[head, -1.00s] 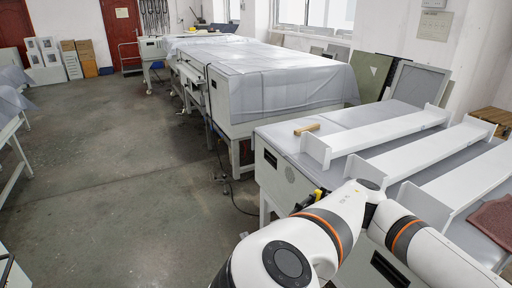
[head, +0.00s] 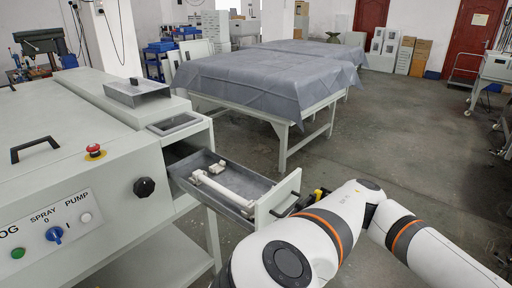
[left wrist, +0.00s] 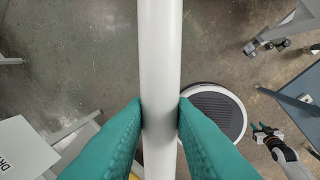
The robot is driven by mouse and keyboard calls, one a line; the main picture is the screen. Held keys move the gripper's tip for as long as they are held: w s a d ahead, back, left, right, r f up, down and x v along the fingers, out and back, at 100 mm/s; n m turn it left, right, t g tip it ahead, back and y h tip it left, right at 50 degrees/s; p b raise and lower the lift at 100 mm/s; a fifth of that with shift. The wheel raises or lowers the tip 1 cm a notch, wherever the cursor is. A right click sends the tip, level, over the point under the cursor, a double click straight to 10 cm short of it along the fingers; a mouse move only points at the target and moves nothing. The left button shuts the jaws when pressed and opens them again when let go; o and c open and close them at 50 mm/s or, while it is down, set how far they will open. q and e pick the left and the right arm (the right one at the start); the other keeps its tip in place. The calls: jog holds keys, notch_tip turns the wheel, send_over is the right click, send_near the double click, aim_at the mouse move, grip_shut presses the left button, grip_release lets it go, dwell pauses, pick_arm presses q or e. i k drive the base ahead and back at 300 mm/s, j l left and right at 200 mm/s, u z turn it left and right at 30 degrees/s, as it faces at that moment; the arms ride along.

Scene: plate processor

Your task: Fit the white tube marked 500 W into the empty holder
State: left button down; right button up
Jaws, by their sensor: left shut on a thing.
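My left gripper (left wrist: 160,117) is shut on a white tube (left wrist: 160,45), its teal fingers pressing from both sides. The tube runs up and down the left wrist view, with both ends out of frame. No marking shows on it. In the head view, an open grey drawer (head: 278,204) holds another white tube (head: 225,188) lying lengthwise. A small white holder piece (head: 217,167) stands beside that tube's far end. My left gripper is outside the head view.
The drawer sticks out of a pale machine (head: 60,140) with a red button (head: 94,151), a black knob (head: 144,187) and an open-topped metal tray (head: 137,92) on top. A cloth-covered table (head: 265,80) stands behind. Open floor (head: 400,140) lies to the right.

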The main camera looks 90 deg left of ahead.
aim_at(242, 181)
jog(key=u, duration=0.4)
jog(key=j+u, duration=0.15)
jog(key=u, duration=0.25)
jog(key=k+j+u, duration=0.1)
jog(key=u, duration=0.35)
jog(key=j+u, duration=0.1)
jog(key=u, duration=0.3)
jog(key=j+u, duration=0.1)
jog(key=u, duration=0.3)
jog(key=i+j+u, duration=0.15)
jog(key=i, duration=0.3)
